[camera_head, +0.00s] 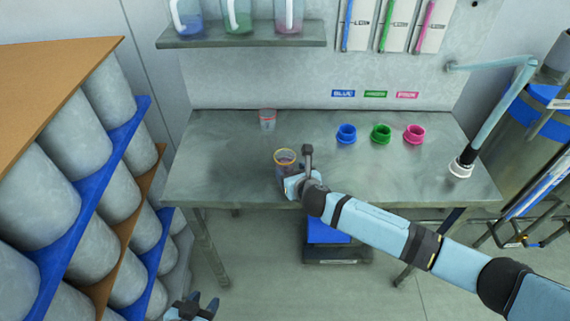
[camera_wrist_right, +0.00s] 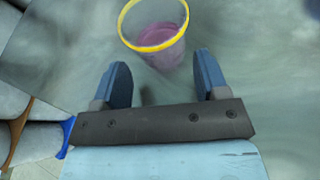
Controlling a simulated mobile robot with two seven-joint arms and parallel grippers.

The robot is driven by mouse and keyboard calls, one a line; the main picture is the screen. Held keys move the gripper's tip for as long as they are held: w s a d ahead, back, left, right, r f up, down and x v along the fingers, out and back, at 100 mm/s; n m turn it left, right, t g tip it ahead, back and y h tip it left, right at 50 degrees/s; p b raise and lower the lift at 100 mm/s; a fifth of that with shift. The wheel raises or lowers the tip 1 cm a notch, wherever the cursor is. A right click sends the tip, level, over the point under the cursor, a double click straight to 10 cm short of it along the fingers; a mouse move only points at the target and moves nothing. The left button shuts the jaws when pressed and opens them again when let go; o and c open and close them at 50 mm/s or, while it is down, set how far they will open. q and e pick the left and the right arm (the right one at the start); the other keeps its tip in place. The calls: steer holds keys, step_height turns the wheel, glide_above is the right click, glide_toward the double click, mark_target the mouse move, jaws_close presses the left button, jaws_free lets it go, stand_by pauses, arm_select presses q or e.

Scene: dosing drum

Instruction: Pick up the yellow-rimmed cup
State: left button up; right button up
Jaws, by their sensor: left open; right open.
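The yellow-rimmed cup (camera_head: 284,157) is clear with pinkish-purple contents and stands upright near the front edge of the grey table (camera_head: 225,165). In the right wrist view the cup (camera_wrist_right: 155,35) is just beyond the fingertips, its lower part roughly in line with the gap. My right gripper (camera_wrist_right: 165,75) is open and empty, its two blue fingers apart. In the head view the right gripper (camera_head: 292,182) is at the cup's near side and partly hides it. My left gripper (camera_head: 193,307) is open and low at the bottom edge, away from the table.
A red-rimmed cup (camera_head: 267,120) stands farther back. Blue (camera_head: 346,134), green (camera_head: 381,134) and pink (camera_head: 414,134) ring-like holders are on the table's right half, near a pipe nozzle (camera_head: 461,168). A shelf (camera_head: 240,38) holds pitchers above. A drum rack (camera_head: 120,150) stands at left.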

mark_target(289, 167)
steer(key=x, duration=0.4)
steer(key=shift+w+a, duration=0.15)
steer(key=shift+w, duration=0.2)
steer(key=shift+r, duration=0.1)
steer(key=shift+c, duration=0.2)
steer(key=c, duration=0.5)
steer(key=shift+c, duration=0.2)
steer(key=shift+r, duration=0.1)
